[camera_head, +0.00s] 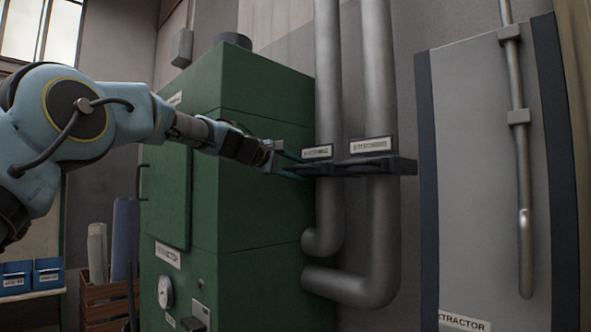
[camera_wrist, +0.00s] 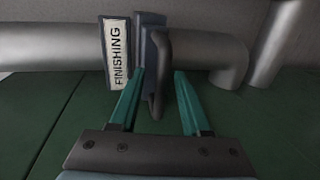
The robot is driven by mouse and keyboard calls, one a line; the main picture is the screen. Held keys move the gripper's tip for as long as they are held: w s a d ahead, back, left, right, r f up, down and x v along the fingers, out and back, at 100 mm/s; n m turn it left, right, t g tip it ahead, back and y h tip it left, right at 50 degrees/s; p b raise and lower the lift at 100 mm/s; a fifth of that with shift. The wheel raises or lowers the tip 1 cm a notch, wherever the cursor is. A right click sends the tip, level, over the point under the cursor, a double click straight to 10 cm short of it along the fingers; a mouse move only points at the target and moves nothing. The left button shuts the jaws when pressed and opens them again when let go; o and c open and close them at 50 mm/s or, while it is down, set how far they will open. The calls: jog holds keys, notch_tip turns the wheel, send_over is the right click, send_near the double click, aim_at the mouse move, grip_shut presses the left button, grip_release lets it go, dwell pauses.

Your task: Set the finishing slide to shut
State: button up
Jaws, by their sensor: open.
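The finishing slide is a dark plate across a grey pipe, with a white FINISHING label (camera_wrist: 116,54) in the wrist view. Its dark plate (camera_wrist: 150,28) stands beside the label, and a dark curved handle (camera_wrist: 163,48) sticks out from it. My gripper (camera_wrist: 160,74) is open, with one teal finger on each side of the handle; I cannot tell if either touches it. In the head view my gripper (camera_head: 298,168) reaches from the left to the dark slide (camera_head: 328,169) on the left pipe. That label is blurred there.
A second labelled slide (camera_head: 385,164) sits on the right pipe (camera_head: 381,80), close beside. The green cabinet (camera_head: 262,190) stands behind and left of the pipes. A grey extractor panel (camera_head: 480,150) is on the right. Blue bins (camera_head: 47,272) are at the lower left.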

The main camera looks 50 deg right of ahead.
jog(key=b+v, duration=0.5)
jog(key=v, duration=0.5)
jog(key=shift+a, duration=0.4)
